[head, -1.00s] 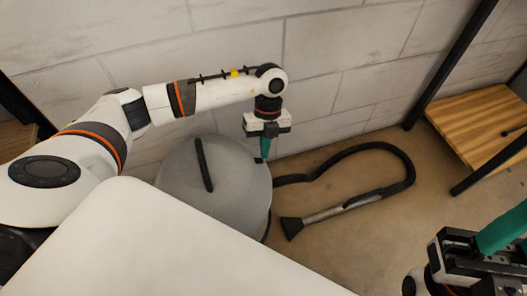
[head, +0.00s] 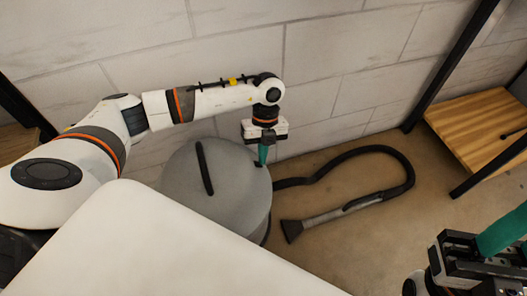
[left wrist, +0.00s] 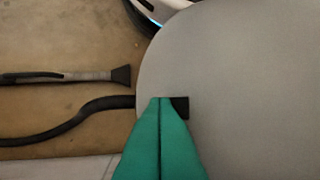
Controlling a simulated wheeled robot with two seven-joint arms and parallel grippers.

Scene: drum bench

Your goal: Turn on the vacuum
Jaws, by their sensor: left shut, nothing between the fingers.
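The vacuum (head: 205,215) is a grey drum on the floor by the wall, with a dark handle (head: 204,168) across its lid. In the left wrist view its grey lid (left wrist: 250,90) fills the right side. A small dark block (left wrist: 181,107), which may be its switch, sits at the lid's edge. My left gripper (head: 262,163) points down at the lid's right edge, shut and empty. In the left wrist view its green fingertips (left wrist: 160,99) overlap part of the dark block; I cannot tell whether they touch it. My right gripper (head: 482,248) is at the lower right, its fingertips cut off.
A black hose (head: 395,160) curves over the floor right of the drum to a floor nozzle (head: 291,230). A wooden shelf (head: 480,125) with black posts stands at the right. A brick wall (head: 340,60) is close behind my left arm.

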